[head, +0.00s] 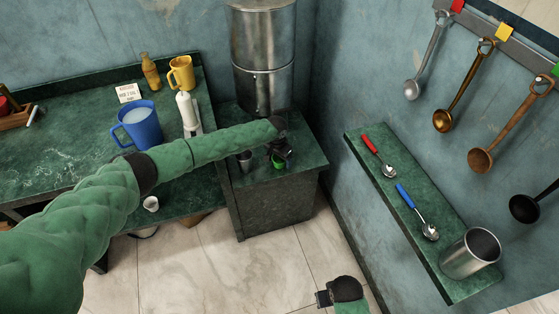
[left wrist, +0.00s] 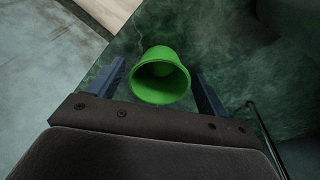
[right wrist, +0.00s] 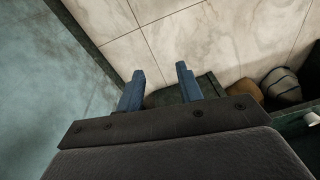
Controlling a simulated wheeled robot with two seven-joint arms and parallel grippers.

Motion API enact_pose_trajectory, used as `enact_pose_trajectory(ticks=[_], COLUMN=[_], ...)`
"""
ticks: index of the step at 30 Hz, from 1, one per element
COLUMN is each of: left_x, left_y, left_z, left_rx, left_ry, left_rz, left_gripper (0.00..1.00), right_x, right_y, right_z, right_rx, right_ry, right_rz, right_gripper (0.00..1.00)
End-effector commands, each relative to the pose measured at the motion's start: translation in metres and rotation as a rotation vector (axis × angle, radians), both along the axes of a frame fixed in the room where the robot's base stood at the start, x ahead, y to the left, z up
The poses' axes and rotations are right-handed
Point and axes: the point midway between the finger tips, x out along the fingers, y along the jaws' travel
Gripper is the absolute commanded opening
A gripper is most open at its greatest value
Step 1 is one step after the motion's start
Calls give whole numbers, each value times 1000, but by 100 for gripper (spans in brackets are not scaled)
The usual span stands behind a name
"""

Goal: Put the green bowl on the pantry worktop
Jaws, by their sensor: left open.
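The green bowl (head: 279,162) stands on a small dark green stone-topped cabinet (head: 305,140), mostly hidden behind my left gripper in the head view. In the left wrist view the bowl (left wrist: 160,76) lies between the two blue fingers, which are apart from its sides. My left gripper (head: 282,153) is open and right at the bowl. My right gripper (head: 322,298) is low at the bottom of the head view, away from the bowl. In the right wrist view its two fingers (right wrist: 160,88) are spread with nothing between them. Which worktop is the pantry one is not marked.
A metal urn (head: 262,60) stands behind the bowl, and a small metal cup (head: 245,160) beside it. The left worktop (head: 60,150) holds a blue jug (head: 138,125), yellow mug (head: 181,73) and white bottle (head: 187,112). A right shelf (head: 400,215) holds spoons and a metal canister (head: 470,253).

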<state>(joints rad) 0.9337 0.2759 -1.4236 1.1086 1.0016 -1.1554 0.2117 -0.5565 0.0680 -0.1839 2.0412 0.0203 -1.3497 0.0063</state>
Motion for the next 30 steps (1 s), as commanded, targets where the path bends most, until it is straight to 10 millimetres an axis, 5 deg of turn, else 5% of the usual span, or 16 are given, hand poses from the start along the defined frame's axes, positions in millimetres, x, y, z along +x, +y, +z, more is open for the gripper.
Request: enact_pose_trajectory(ticks=[6,13,28,30], left_x=[0,0,0,0], left_y=[0,0,0,0], left_z=[-1,0,8,15], left_rx=[0,0,-1,-1], left_ry=[0,0,0,0], left_rz=[0,0,0,0], left_gripper=[76,33,28,28], right_x=[0,0,-1,1], right_y=[0,0,0,1], right_z=[0,0,0,19], right_rx=[0,0,-2,4], right_ry=[-1,0,8,-3], right_rz=[0,0,1,0], right_gripper=[36,36,36,36])
